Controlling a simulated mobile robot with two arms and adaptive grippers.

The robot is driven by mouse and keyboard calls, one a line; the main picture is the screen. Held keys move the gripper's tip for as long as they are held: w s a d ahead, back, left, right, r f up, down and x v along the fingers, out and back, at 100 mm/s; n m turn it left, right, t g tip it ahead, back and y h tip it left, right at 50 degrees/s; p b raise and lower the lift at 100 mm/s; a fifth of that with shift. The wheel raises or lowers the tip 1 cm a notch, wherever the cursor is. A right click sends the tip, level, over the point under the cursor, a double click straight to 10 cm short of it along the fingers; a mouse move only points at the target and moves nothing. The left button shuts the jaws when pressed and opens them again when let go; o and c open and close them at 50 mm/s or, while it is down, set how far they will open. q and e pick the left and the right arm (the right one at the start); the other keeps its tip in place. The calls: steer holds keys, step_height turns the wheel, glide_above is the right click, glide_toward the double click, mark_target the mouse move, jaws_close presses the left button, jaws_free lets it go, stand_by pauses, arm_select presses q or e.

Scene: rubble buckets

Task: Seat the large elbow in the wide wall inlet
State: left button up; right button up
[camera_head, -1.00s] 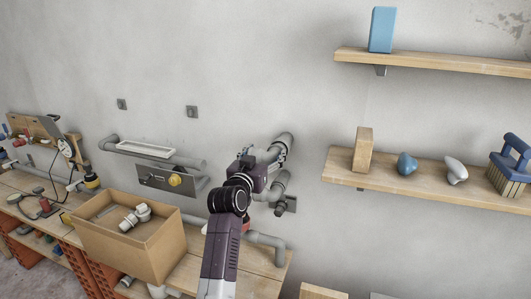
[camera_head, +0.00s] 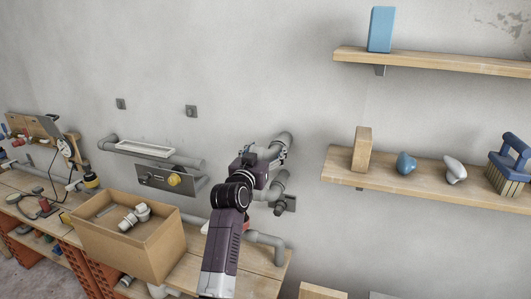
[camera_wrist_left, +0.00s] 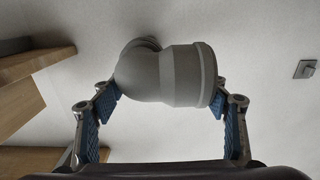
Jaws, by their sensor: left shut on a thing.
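The large elbow (camera_head: 284,140) is a thick grey pipe bend close to the wall, right of the workbench. My left gripper (camera_head: 267,156) is shut on it. The left wrist view shows the elbow (camera_wrist_left: 180,76) between the blue-padded fingers of the left gripper (camera_wrist_left: 165,96), with its wide collar to the right and its bend to the left. The bend's far end meets or nearly meets the wall. The wide wall inlet is not clearly visible behind the elbow, so I cannot tell whether the elbow is inside it. My right gripper is not in view.
A cardboard box (camera_head: 151,253) with white fittings stands on the bench at left. A wooden shelf (camera_head: 430,187) juts out at right.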

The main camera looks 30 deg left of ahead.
arm_select(q)
steer(key=shift+w+a, duration=0.1)
steer(key=shift+w, duration=0.05)
steer(key=o, duration=2)
steer(key=shift+c, duration=0.2)
steer(key=shift+s+d, duration=0.2)
steer(key=shift+s, duration=0.35)
steer(key=v, duration=1.1)
steer(key=shift+w+a, duration=0.1)
